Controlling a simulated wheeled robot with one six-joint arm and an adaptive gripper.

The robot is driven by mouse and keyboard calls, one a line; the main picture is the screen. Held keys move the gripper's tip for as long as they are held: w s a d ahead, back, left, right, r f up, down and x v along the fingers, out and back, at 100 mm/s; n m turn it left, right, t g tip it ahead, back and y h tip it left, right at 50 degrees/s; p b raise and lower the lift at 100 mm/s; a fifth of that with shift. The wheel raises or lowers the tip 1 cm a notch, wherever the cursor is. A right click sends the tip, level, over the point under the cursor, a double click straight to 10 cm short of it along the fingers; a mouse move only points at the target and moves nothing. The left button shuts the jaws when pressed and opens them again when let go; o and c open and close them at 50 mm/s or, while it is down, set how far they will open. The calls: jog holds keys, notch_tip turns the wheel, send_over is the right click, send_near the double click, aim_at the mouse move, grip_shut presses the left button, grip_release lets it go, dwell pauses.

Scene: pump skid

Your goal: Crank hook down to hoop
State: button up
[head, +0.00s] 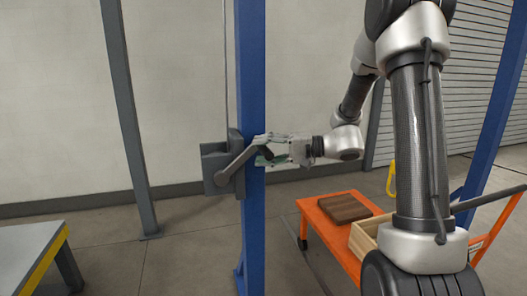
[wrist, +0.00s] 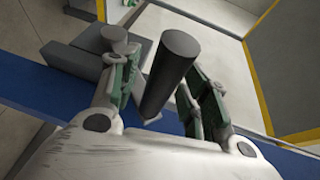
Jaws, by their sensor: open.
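A grey winch box (head: 216,168) is fixed to the blue post (head: 251,60). Its crank arm (head: 233,168) slants up to the right to a dark handle (head: 267,153). My gripper (head: 264,149) reaches in from the right and is at the handle. In the wrist view the dark cylindrical handle (wrist: 174,70) stands between the fingers of my gripper (wrist: 162,82), which are open with a gap showing on either side. A thin cable (head: 224,70) runs straight up from the winch.
An orange cart (head: 318,231) with a brown block (head: 342,207) and a wooden box (head: 362,241) stands below right. A grey table (head: 30,255) with a yellow edge is at lower left. A grey column (head: 125,120) stands behind left. Floor between table and post is clear.

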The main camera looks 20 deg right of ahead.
grip_shut()
jog(key=shift+r, duration=0.1)
